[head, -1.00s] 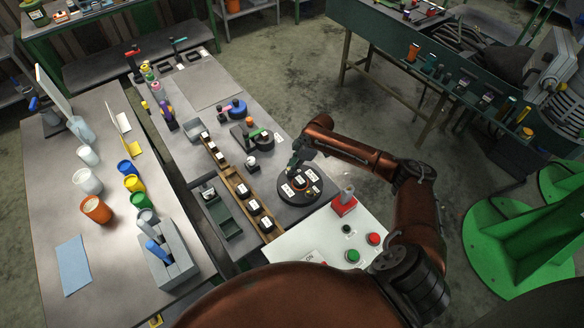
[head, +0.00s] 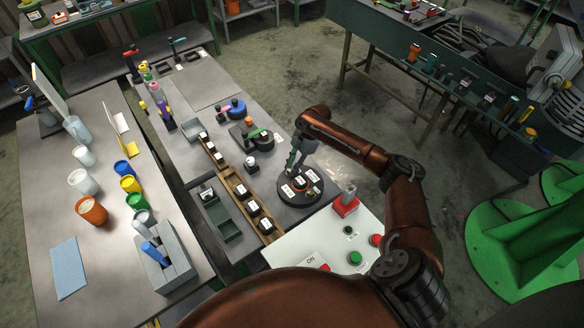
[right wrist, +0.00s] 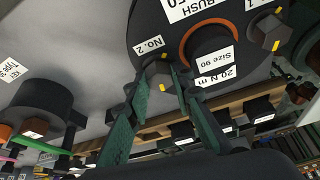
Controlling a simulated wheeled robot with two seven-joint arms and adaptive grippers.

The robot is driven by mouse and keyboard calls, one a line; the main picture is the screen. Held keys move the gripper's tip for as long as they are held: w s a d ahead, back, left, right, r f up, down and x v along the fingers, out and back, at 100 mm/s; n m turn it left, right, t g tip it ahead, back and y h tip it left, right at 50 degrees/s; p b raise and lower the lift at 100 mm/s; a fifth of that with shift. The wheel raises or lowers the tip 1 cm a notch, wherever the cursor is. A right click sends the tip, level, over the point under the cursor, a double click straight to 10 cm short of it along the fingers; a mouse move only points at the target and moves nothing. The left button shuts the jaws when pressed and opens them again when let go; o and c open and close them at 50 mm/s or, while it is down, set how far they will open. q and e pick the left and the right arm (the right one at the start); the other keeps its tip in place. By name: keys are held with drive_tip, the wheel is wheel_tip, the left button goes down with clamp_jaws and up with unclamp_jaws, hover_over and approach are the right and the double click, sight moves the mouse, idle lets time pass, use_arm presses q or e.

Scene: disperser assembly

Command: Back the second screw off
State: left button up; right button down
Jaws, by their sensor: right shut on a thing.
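A round black disc (head: 293,200) with white labels lies near the right edge of the middle table. In the right wrist view the disc (right wrist: 150,20) carries a central hub with an orange ring (right wrist: 187,42). A hex-headed screw (right wrist: 158,70) with a yellow mark sits beside the "No. 2" label. A similar screw (right wrist: 268,32) with yellow marks sits farther right. My right gripper (head: 289,171) is over the disc's far left edge. Its green fingers (right wrist: 157,78) are shut on the No. 2 screw, one on either side. My left gripper is not in view.
A wooden rack (head: 237,187) with black labelled blocks runs left of the disc. A dark green tray (head: 229,227) stands beside it. A white panel (head: 290,249) with red and green buttons is in front.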

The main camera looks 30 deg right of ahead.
drive_tip(key=c, duration=1.7)
unclamp_jaws()
